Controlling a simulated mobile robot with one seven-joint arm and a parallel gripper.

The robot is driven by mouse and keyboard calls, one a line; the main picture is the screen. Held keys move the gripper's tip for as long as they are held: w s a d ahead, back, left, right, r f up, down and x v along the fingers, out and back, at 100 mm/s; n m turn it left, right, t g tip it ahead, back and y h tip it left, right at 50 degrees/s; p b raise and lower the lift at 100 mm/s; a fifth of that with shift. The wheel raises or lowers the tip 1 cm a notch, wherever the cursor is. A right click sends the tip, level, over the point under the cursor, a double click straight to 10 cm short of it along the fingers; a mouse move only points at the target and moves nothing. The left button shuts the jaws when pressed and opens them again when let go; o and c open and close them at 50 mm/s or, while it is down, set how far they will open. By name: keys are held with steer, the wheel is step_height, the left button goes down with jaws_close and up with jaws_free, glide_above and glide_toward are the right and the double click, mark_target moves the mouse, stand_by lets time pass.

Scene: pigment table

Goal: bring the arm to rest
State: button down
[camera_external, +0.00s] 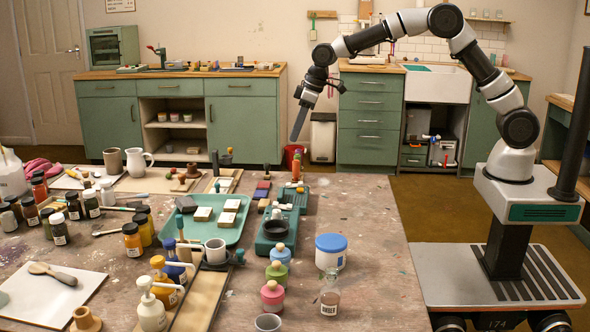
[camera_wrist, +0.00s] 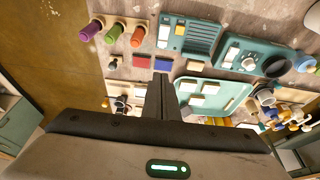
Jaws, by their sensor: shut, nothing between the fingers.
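My gripper (camera_external: 298,124) hangs from the raised arm, its fingers pointing down, above the far edge of the paint-stained table (camera_external: 375,235). The fingers are together with nothing between them, well clear of the things below. In the wrist view my shut fingers (camera_wrist: 162,98) point over the table, with a teal tray (camera_wrist: 238,92) to their right and a blue block (camera_wrist: 163,64) just past their tips. The arm reaches left from its base at the right and is bent at the elbow.
The teal tray (camera_external: 232,232) holds several blocks. A blue-lidded white tub (camera_external: 331,252), pink (camera_external: 272,297) and green bottles and a clear bottle (camera_external: 330,298) stand at the front. Several jars crowd the left. The table's right part is bare. Green cabinets (camera_external: 240,125) line the back wall.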

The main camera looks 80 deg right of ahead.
steer(key=s+a+r, duration=0.3)
steer(key=s+r, duration=0.4)
steer(key=s, duration=0.2)
steer(key=s+a+r, duration=0.4)
steer(key=s+r, duration=0.3)
steer(key=s, duration=0.1)
steer(key=s+a+f+t, duration=0.1)
steer(key=s+a, duration=0.1)
steer(key=s, duration=0.9)
steer(key=s+a+f+t, duration=0.1)
steer(key=s+a, duration=0.1)
steer(key=s, duration=1)
step_height(320, 180, up, 16)
steer(key=p, duration=1.5)
steer(key=shift+w+f+p, duration=0.25)
steer(key=shift+p, duration=0.15)
steer(key=shift+d, duration=0.1)
